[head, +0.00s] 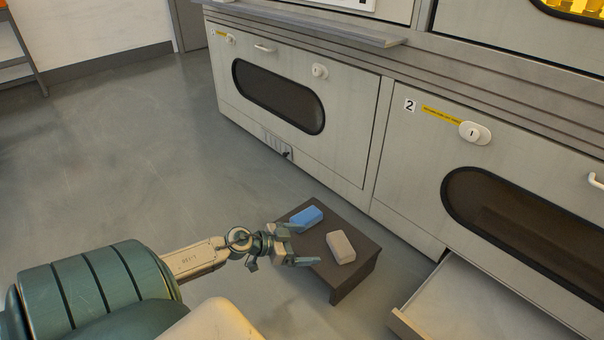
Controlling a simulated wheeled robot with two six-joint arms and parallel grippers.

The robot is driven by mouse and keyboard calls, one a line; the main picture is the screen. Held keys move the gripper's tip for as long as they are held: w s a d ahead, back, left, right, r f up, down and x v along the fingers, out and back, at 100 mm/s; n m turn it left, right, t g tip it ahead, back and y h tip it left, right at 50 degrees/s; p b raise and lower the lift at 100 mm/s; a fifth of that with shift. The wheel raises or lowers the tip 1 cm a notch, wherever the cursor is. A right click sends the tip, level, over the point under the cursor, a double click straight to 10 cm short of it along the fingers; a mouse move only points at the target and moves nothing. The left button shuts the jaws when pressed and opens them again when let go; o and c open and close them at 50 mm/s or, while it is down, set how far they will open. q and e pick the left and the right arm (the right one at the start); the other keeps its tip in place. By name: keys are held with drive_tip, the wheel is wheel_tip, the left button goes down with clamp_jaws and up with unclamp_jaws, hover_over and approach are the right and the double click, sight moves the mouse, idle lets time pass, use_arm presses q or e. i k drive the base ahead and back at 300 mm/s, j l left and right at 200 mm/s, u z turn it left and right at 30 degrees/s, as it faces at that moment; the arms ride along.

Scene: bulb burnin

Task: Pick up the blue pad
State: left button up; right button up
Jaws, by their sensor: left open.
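The blue pad (306,218) lies on a low dark stool (346,287), near its far left edge. A light grey pad (341,247) lies on the same stool, to the right of the blue one and nearer. My left gripper (297,245) is open and empty at the stool's left side. One finger is close to the blue pad and the other points towards the grey pad. I cannot tell whether the finger touches the blue pad. My right gripper is not in view.
Grey cabinets with oval dark windows (278,97) stand behind the stool. An open, empty-looking drawer (470,305) juts out at the lower right, close to the stool. A shelf edge (310,24) sticks out above. The floor (130,165) at the left is clear.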

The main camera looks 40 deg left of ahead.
sight(311, 216)
drive_tip(key=u, duration=1.35)
